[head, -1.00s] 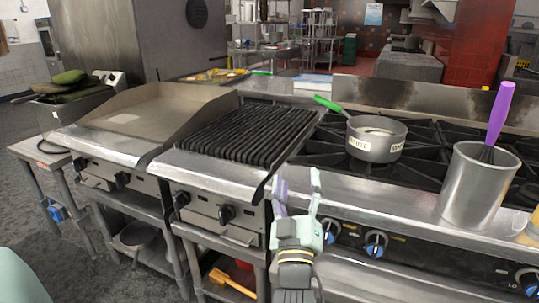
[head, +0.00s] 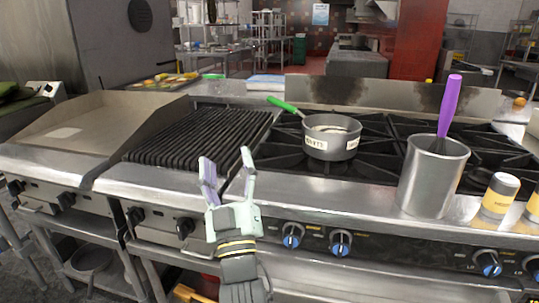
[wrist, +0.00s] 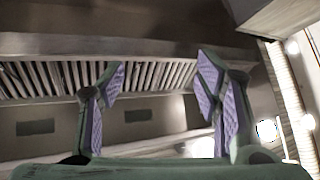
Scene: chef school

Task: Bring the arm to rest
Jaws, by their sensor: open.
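My gripper (head: 228,172) is in the lower middle of the head view, in front of the stove line near the chargrill's front edge. Its two fingers point up and stand apart, with nothing between them. The wrist view also shows my gripper (wrist: 155,85) with its purple-padded fingers spread and empty. Behind them in that view is a metal hood with slatted filters (wrist: 60,78), so the wrist camera faces upward.
The chargrill (head: 200,138) and flat griddle (head: 85,122) are at left. A labelled pot (head: 331,146) with a green handle sits on the burners. A metal container (head: 432,183) with a purple-handled utensil and a shaker (head: 499,196) stand at right. Open space is above the counter.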

